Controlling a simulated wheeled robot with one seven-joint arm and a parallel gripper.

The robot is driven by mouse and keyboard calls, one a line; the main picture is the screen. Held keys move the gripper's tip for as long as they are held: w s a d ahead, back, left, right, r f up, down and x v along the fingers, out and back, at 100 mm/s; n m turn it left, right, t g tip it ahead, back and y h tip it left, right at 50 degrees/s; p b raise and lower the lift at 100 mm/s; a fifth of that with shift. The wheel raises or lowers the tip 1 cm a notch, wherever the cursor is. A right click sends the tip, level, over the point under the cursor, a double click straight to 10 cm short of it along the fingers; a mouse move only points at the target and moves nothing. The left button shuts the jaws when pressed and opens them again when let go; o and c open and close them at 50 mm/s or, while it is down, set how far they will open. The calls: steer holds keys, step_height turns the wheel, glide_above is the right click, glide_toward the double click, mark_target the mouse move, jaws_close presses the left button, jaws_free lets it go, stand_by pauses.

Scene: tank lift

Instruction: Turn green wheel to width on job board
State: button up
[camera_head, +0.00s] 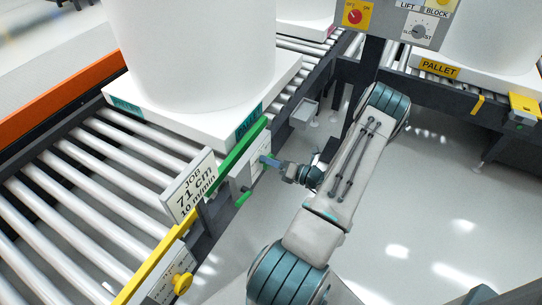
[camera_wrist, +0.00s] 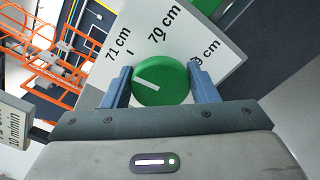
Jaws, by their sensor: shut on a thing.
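The job board (camera_head: 190,187) reads "JOB 71 cm 10 m/min"; part of it shows at the left of the wrist view (camera_wrist: 14,140). The green wheel (camera_wrist: 172,91) sits on a white scale plate (camera_wrist: 208,40) marked 71 cm, 70 cm and a partly hidden third value. The wheel's white pointer line runs from near its middle to its left edge, below the 71 cm mark in the picture. My gripper (camera_wrist: 162,88) is shut on the wheel, one blue finger on each side. In the head view my gripper (camera_head: 270,161) reaches the scale plate, and its fingers hide the wheel.
A green side rail (camera_head: 238,148) runs along the roller conveyor (camera_head: 75,215), beside a white tank (camera_head: 195,50) on a pallet. A yellow rail (camera_head: 150,260) and yellow knob (camera_head: 182,283) lie nearer. A control box (camera_head: 400,22) stands behind. Floor at right is clear.

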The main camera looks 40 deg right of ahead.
steer(key=shift+m+p, duration=0.35)
steer(key=shift+m, duration=0.15)
steer(key=o, duration=1)
steer(key=shift+d, duration=0.1)
steer(key=p+v, duration=0.1)
steer(key=v, duration=1.3)
steer(key=shift+f+p, duration=0.1)
steer(key=shift+p, duration=0.2)
steer(key=shift+w, duration=0.1)
